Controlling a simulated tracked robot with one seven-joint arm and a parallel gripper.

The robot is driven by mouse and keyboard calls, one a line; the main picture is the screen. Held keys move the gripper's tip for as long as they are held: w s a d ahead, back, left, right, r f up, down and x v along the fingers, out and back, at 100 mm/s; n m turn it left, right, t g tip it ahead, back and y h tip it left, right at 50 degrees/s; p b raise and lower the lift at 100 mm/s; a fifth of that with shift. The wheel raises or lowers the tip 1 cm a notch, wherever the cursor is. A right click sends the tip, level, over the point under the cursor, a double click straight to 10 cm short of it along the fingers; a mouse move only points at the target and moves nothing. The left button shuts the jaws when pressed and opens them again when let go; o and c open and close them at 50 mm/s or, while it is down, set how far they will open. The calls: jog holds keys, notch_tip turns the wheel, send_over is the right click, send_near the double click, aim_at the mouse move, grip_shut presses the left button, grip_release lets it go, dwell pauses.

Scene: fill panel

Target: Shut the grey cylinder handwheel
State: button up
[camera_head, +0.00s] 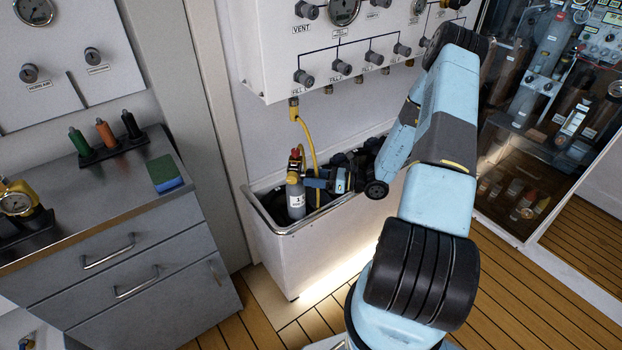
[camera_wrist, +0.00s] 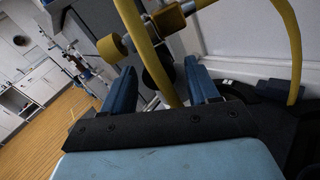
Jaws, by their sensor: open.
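The grey cylinder (camera_head: 296,202), marked 1, stands upright in the white trough at the lower middle of the head view. A small red part (camera_head: 295,154) shows on top, by its brass valve; whether this is the handwheel is too small to tell. My gripper (camera_head: 306,180) is beside the cylinder's upper end, on its right. In the wrist view, my gripper (camera_wrist: 161,82) has its two blue fingers apart, with a yellow hose running between them. A brass fitting (camera_wrist: 172,18) and a yellowish knob (camera_wrist: 112,47) lie beyond the fingertips. Contact with the valve cannot be told.
The trough (camera_head: 280,228) has a raised rim around the cylinder. A yellow hose (camera_head: 310,135) rises to the fill panel (camera_head: 350,45) above. A grey cabinet (camera_head: 110,225) with a sponge (camera_head: 165,173) stands left. A glass case (camera_head: 550,110) stands right.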

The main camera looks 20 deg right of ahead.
jog(key=v, duration=1.3)
jog(key=s+a+r+n+g+h, duration=0.25)
jog(key=r+n, duration=0.25)
jog(key=r, duration=0.3)
jog(key=s+a+r+n+g+h, duration=0.1)
jog(key=a+r+n+g+h, duration=0.1)
jog(key=a+r+n+g, duration=0.45)
jog(key=s+r+n+g+h, duration=0.1)
jog(key=r+n+h, duration=0.25)
jog(key=r, duration=0.65)
jog(key=s+a+r+n+t+h, duration=0.2)
jog(key=s+r+n+t+h, duration=0.1)
jog(key=s+r, duration=0.5)
jog(key=s+a+r+n+t+h, duration=0.1)
jog(key=s+r+n+t+h, duration=0.3)
jog(key=s+r+n, duration=0.4)
notch_tip(320, 180, up, 4)
jog(key=shift+s+a+r+h, duration=0.25)
jog(key=shift+s+a+h, duration=0.15)
jog(key=shift+s+h, duration=0.15)
jog(key=shift+c, duration=0.3)
